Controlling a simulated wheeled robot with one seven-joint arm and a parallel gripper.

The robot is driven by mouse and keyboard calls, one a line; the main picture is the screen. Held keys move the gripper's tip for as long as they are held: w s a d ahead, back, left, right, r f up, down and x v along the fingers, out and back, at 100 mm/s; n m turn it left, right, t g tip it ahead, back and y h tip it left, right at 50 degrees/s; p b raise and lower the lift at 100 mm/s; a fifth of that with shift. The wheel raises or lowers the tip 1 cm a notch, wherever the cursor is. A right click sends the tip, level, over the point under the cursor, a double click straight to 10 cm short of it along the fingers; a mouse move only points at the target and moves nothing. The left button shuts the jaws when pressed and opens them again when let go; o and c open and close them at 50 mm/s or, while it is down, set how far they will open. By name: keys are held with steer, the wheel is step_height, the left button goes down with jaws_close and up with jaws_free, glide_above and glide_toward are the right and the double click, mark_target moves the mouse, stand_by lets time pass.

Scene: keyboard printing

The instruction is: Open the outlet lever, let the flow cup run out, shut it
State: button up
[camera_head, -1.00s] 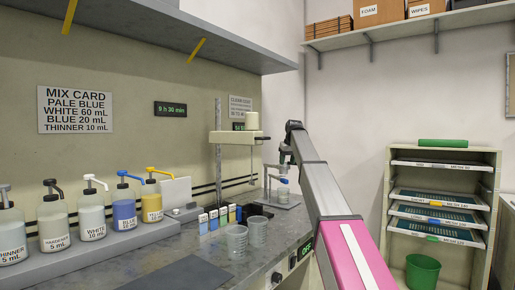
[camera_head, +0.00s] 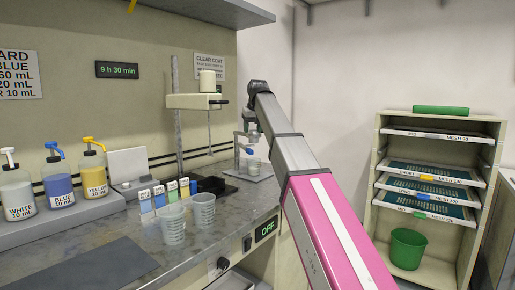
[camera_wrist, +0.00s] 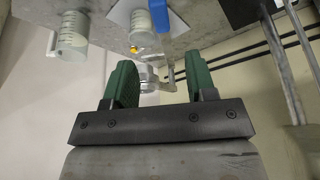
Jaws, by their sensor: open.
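In the head view, the flow cup's stand is at the back of the bench, with a clear receiving cup (camera_head: 254,164) low on it. My arm's end overlaps the stand there, so the flow cup and lever are hard to make out. In the wrist view, my gripper (camera_wrist: 160,85) is open, with its two green fingers well apart. A small pale metal fitting (camera_wrist: 148,80) with a thin bar (camera_wrist: 171,77) shows in the gap between them. I cannot tell whether either finger touches it. An orange tip (camera_wrist: 134,49) shows just above the fitting.
Two clear measuring cups (camera_head: 173,224) stand near the bench front. Pump bottles (camera_head: 59,181) and small labelled bottles (camera_head: 159,198) are to the left. A mixer stand (camera_head: 177,115) is behind. A tray rack (camera_head: 437,125) and green bin (camera_head: 407,248) stand right.

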mark_target(250, 149)
steer(key=x, duration=1)
steer(key=shift+w+f, duration=0.1)
steer(key=shift+f, duration=0.3)
